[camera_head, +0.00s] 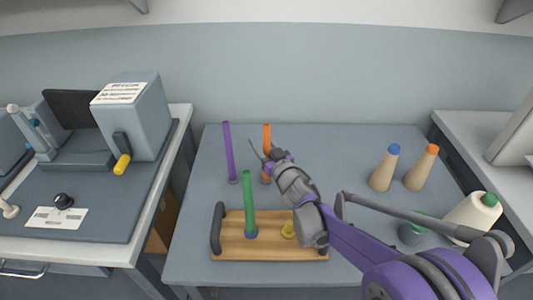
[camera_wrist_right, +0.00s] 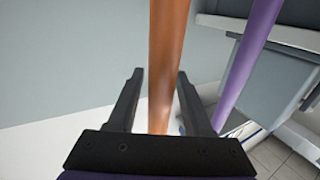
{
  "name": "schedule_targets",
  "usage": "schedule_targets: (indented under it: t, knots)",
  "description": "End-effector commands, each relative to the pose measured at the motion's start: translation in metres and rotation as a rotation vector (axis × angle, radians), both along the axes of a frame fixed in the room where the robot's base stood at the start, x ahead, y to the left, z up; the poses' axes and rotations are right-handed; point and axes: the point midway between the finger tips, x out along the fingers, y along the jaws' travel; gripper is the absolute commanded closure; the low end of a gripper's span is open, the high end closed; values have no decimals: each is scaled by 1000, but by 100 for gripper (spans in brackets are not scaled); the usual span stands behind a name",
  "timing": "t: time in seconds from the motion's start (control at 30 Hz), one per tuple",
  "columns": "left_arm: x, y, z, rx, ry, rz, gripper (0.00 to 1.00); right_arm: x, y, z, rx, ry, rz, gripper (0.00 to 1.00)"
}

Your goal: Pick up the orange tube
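The orange tube (camera_head: 266,137) stands upright at the back of the grey table, right of the purple tube. My right gripper (camera_head: 262,155) is at the tube, around its middle height. In the right wrist view the orange tube (camera_wrist_right: 167,60) runs between the two spread fingers of my right gripper (camera_wrist_right: 160,80), with a gap visible on each side. The fingers are open and not closed on it. The gripper partly hides the tube's lower part in the head view. My left gripper is not in view.
A purple tube (camera_head: 229,152) stands close to the left, also in the wrist view (camera_wrist_right: 248,55). A green tube (camera_head: 249,205) stands on a wooden tray (camera_head: 225,247) in front, with a yellow piece (camera_head: 288,229). Cones with blue (camera_head: 384,172) and orange tops (camera_head: 421,172) stand right.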

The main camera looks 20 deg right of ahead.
Motion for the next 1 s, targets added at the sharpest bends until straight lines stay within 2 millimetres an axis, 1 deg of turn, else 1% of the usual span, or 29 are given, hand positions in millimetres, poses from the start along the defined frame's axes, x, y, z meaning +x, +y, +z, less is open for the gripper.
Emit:
schedule_targets:
  t: [0.03,0.17,0.2,0.23,0.27,0.57,0.67,0.77,1.0]
  knots:
    - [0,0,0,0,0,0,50,0,0,0,0,0,0,61]
    - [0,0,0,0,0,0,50,0,0,0,0,0,0,84]
    - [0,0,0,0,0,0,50,0,0,0,0,0,0,91]
    - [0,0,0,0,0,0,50,0,0,0,0,0,0,97]
    - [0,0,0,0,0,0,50,0,0,0,0,0,0,100]
    - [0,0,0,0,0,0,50,0,0,0,0,0,0,100]
    - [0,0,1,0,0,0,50,0,0,3,0,0,0,100]
    - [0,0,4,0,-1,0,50,-1,0,15,0,-1,0,100]
    - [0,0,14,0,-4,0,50,-1,0,64,0,-1,0,100]
